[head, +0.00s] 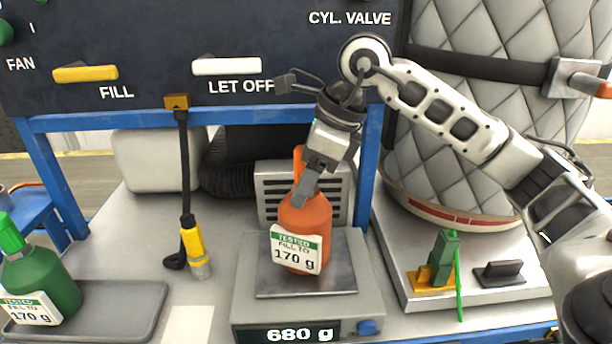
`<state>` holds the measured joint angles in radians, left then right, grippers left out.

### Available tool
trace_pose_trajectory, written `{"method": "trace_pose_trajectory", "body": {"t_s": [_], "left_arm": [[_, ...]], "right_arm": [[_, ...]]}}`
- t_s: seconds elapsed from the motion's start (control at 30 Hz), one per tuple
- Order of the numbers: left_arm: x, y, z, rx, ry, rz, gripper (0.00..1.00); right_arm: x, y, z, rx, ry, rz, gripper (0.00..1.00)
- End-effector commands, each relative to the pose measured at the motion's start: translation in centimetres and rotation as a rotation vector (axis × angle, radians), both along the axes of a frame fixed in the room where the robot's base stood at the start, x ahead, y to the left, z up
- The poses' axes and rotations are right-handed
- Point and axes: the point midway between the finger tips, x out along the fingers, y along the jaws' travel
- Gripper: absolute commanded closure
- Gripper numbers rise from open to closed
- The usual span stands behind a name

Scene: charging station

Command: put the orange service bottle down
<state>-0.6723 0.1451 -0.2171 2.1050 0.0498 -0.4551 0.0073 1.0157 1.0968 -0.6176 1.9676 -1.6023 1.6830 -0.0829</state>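The orange service bottle (305,222) stands upright on the metal plate of the scale (262,307). Its label reads "TESTED FILL TO 170 g", and the scale display reads 680 g. My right gripper (306,188) reaches down from above at the bottle's neck. One grey finger lies in front of the neck and shoulder, with the orange top showing behind it. The other finger is hidden, so I cannot tell whether they press on the neck. My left gripper is not in view.
A green bottle (42,275) stands on a grey tray (130,308) at left. A hose with a yellow fitting (194,248) hangs left of the scale. A vented box (270,188) is behind the bottle. At right, a platform (402,280) holds a green and yellow clamp (437,266).

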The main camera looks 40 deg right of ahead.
Motion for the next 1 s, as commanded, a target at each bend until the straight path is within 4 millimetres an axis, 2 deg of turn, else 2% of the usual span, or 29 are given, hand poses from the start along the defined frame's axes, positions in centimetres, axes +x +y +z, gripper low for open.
{"method": "trace_pose_trajectory", "body": {"t_s": [0.27, 0.43, 0.8, 1.0], "left_arm": [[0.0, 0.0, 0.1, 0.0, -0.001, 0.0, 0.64], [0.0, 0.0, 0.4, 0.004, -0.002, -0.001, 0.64], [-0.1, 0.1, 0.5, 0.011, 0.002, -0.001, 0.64], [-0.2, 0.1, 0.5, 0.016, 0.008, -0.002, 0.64]], "right_arm": [[0.0, 0.0, 0.1, 0.001, 0.001, 0.0, 0.33], [-0.1, -0.2, 1.1, 0.001, -0.002, 0.0, 0.33], [-2.0, -2.3, 8.2, 0.001, -0.005, -0.001, 0.33], [-2.8, -3.1, 10.7, 0.002, -0.001, -0.001, 0.33]]}}
